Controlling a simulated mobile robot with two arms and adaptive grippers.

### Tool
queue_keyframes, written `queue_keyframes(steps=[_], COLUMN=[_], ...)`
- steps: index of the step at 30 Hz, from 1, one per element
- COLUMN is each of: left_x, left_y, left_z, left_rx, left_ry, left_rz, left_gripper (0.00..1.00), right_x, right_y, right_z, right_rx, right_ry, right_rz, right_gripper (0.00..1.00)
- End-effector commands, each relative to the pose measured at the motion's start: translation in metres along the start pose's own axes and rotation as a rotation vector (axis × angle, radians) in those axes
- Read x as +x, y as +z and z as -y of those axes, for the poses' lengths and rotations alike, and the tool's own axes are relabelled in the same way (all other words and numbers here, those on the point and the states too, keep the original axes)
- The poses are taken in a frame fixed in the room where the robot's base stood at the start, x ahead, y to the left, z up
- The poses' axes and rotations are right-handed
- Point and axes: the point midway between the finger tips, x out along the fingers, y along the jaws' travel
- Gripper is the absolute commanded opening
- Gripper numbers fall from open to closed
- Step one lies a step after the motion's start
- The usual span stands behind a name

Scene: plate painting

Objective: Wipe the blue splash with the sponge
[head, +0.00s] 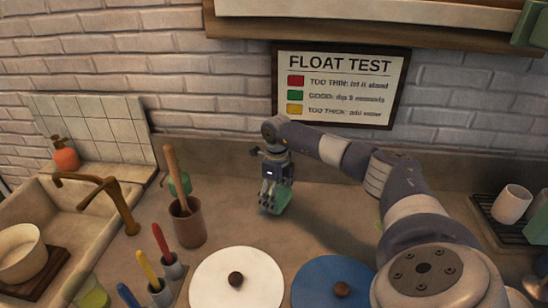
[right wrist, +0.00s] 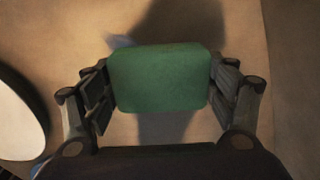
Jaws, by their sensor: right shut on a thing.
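My right gripper (head: 270,197) is shut on the green sponge (head: 281,202), at the back middle of the counter. In the right wrist view the sponge (right wrist: 158,78) sits between the two fingers of my right gripper (right wrist: 160,88). A small bluish patch (right wrist: 120,41), likely part of the blue splash, shows beyond the sponge's edge; the rest is hidden. In the head view the sponge is low over the counter; I cannot tell whether it touches. My left gripper is not in view.
A white lid (head: 237,285) and a blue lid (head: 330,273) lie in front. A brown cup (head: 188,226) with a wooden tool stands left, near several coloured-handled tools. The sink (head: 50,215) is far left. A dark rack (head: 490,212) with white cups is right.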

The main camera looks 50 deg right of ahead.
Motion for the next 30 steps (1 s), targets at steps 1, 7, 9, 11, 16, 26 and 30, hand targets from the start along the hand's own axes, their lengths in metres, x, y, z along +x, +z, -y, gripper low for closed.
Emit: queue_keyframes(steps=[1,7,9,11,16,26,30], left_x=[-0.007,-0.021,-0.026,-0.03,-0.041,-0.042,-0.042], left_y=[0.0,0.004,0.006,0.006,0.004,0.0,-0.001], left_z=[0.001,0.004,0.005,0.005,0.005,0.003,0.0], left_rx=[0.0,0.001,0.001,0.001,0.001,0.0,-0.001], left_ry=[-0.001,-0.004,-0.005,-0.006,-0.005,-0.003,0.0], left_rz=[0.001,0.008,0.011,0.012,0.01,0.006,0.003], left_gripper=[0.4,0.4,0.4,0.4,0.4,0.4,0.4], right_x=[-0.008,-0.027,-0.033,-0.038,-0.053,-0.057,-0.057], right_y=[-0.002,-0.005,-0.006,-0.007,-0.011,-0.012,-0.012], right_z=[0.001,0.004,0.005,0.005,0.008,0.009,0.008], right_rx=[0.0,0.004,0.004,0.005,0.007,0.008,0.004], right_ry=[0.001,0.001,0.002,0.002,0.001,0.002,0.002], right_rz=[-0.001,-0.001,-0.001,0.0,0.0,0.0,0.0], right_gripper=[0.56,0.56,0.56,0.56,0.56,0.56,0.56])
